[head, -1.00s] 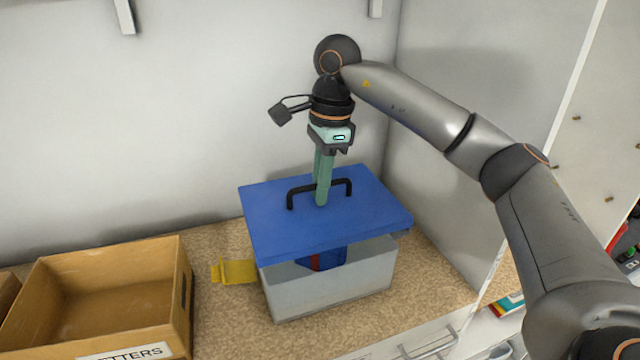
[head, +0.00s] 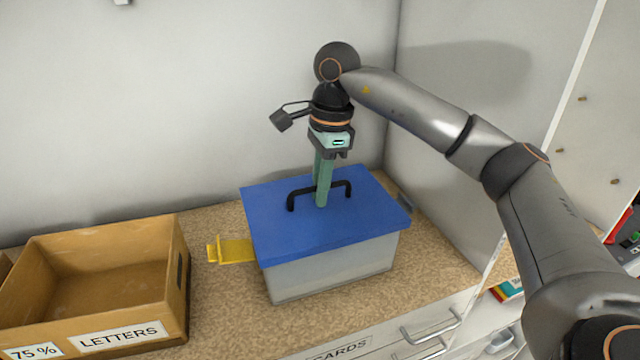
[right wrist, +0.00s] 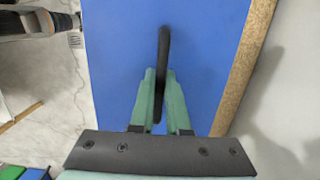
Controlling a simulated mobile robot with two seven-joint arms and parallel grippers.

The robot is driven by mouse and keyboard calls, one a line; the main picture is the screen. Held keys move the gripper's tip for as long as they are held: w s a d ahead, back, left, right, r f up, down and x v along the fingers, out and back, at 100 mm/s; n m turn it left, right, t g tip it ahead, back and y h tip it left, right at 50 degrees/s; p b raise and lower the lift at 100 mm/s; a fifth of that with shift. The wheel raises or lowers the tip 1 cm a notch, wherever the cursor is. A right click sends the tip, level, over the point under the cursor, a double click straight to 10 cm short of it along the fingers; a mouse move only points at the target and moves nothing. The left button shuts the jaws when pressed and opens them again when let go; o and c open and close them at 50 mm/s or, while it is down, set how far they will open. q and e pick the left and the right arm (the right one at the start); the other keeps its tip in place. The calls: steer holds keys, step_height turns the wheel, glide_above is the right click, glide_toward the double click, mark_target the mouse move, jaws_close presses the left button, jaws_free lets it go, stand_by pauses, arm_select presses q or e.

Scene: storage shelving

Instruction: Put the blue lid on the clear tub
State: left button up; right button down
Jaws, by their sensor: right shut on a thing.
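The blue lid (head: 280,226) lies over the top of the clear tub (head: 335,271) in the head view. Its edges look level with the tub rim, and no gap shows at the front. My right gripper (head: 321,203) is shut on the lid's black handle (head: 292,197). In the right wrist view the green fingers (right wrist: 158,100) stand on both sides of the handle (right wrist: 163,48), over the blue lid (right wrist: 120,40). The lid hides the tub's inside. My left gripper is not in view.
A cardboard box (head: 180,270) labelled LETTERS stands to the left on the speckled worktop (head: 225,310). A yellow object (head: 232,250) sits beside the tub's left side. A wall (head: 440,130) is close behind and right. Drawers with handles (head: 432,328) are below the front edge.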

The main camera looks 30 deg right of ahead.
steer(key=shift+f+b, duration=0.35)
steer(key=shift+f, duration=0.45)
steer(key=c, duration=0.8)
jaws_free()
steer(key=r, duration=0.3)
steer(key=r+p, duration=0.1)
steer(key=r, duration=0.3)
steer(key=d+r+p, duration=0.1)
steer(key=r, duration=0.3)
steer(key=shift+s+d, duration=0.1)
steer(key=shift+s, duration=0.1)
steer(key=shift+d+r, duration=0.15)
steer(key=shift+r, duration=0.6)
